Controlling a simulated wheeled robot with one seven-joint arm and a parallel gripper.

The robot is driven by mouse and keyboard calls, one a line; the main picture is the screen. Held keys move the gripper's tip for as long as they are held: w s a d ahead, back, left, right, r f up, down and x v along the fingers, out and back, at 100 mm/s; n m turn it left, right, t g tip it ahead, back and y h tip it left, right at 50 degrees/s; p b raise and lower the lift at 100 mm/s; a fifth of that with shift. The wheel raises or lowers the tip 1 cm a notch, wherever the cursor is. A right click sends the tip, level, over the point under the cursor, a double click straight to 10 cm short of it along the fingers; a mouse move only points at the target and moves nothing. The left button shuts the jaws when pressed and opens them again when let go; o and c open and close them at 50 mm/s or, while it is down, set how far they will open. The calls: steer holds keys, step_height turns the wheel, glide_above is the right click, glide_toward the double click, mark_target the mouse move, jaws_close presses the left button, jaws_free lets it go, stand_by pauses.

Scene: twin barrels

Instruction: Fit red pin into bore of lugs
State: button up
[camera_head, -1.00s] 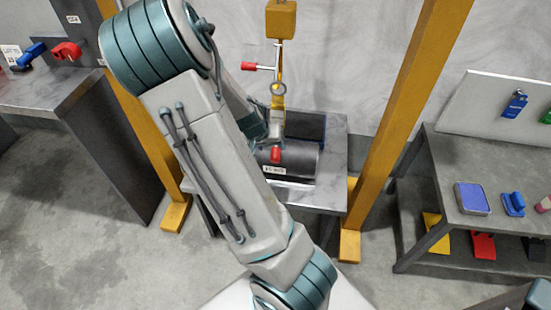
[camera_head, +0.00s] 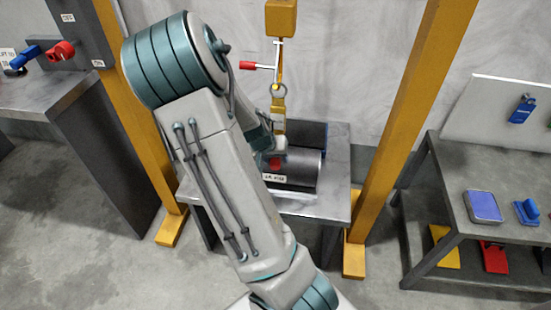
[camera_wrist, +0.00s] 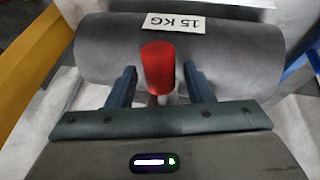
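A red cylindrical piece (camera_wrist: 157,67) on a thin shaft, which looks like the red pin, stands in front of the dark barrel (camera_wrist: 95,52) labelled 15 KG. It also shows in the head view (camera_head: 275,164). My gripper (camera_wrist: 158,80) is open, with one finger on each side of the red piece and a visible gap on both sides. A second red-ended rod (camera_head: 247,65) sticks out left from the yellow hoist hanger (camera_head: 279,105) above the barrel. In the head view, my arm hides most of the gripper. I cannot make out the lugs or their bore.
The barrel rests on a grey metal table (camera_head: 335,190) between two yellow posts (camera_head: 408,110). A yellow hoist block (camera_head: 280,18) hangs above. A side bench (camera_head: 480,195) with coloured items stands right; another bench (camera_head: 70,95) with red and blue pieces stands left.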

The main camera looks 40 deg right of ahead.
jaws_close()
steer(key=shift+g+y, duration=0.3)
steer(key=shift+s+p, duration=0.1)
steer(key=shift+p, duration=0.3)
